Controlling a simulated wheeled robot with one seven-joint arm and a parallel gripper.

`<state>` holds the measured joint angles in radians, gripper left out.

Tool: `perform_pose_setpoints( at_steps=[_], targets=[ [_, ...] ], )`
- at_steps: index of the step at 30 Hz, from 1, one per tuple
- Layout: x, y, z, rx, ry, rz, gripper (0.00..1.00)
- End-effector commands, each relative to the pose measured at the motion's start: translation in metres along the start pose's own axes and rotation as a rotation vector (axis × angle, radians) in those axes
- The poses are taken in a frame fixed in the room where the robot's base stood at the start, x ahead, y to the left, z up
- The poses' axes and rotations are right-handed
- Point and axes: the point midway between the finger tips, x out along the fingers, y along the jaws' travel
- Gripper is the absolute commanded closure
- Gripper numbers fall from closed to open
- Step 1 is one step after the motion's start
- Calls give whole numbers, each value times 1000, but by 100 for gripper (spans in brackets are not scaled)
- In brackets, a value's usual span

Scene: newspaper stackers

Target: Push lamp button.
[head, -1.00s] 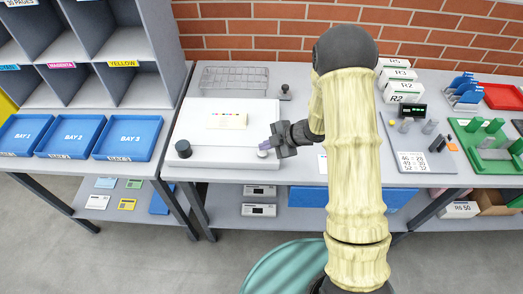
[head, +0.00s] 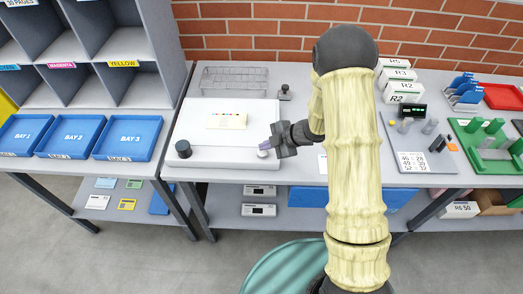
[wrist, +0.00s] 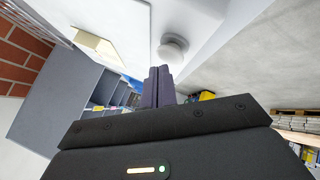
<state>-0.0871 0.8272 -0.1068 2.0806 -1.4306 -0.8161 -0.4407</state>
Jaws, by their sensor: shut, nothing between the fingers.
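The lamp button is a small round white button (head: 263,153) at the front right of a white light-box panel (head: 225,138). It also shows in the wrist view as a pale disc on a round base (wrist: 172,48), just beyond the fingertips. My gripper (head: 266,146) is shut and empty, with its purple fingers together. In the wrist view the fingertips (wrist: 158,72) are close to the button's edge; I cannot tell whether they touch it.
A black knob (head: 184,149) stands at the panel's front left. A wire rack (head: 234,79) is behind the panel. Blue bay trays (head: 128,138) stand on the left table. A grey board with pegs and a number sheet (head: 418,145) lies to the right of my arm.

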Motion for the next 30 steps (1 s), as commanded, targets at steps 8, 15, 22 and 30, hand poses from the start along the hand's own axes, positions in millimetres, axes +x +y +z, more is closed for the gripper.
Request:
perform_pose_setpoints(
  at_steps=[8, 15, 22, 30],
  targets=[
    [0, 0, 0, 0, 0, 0, 100],
    [5, -4, 4, 0, 0, 0, 100],
    [6, -5, 4, 0, 0, 0, 100],
    [5, -4, 4, 0, -1, -1, 100]
  ],
)
